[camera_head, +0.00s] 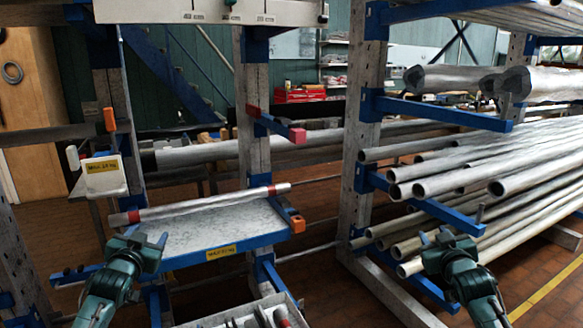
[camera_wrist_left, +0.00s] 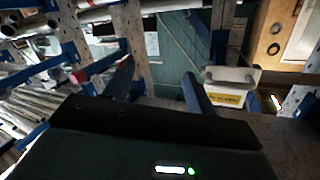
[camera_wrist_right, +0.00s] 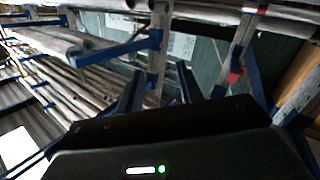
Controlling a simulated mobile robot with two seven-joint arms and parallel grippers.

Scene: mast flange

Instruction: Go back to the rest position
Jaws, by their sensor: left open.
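My left gripper (camera_head: 138,238) is in the lower left of the head view, in front of the near rack. Its two fingers stand apart in the left wrist view (camera_wrist_left: 158,88), with nothing between them. My right gripper (camera_head: 446,238) is in front of the tube rack at the right. Its fingers are also apart and empty in the right wrist view (camera_wrist_right: 160,88). A grey tube with red bands (camera_head: 205,204) lies along the back of a blue-edged shelf (camera_head: 228,253), to the right of and beyond my left gripper.
A white box with a yellow label (camera_head: 104,177) hangs at the left rack. Blue arms (camera_head: 440,110) with red or orange ends on some stick out from the racks. Long grey tubes (camera_head: 480,165) fill the right rack. A tray (camera_head: 245,317) is at the bottom. Brick floor shows between the racks.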

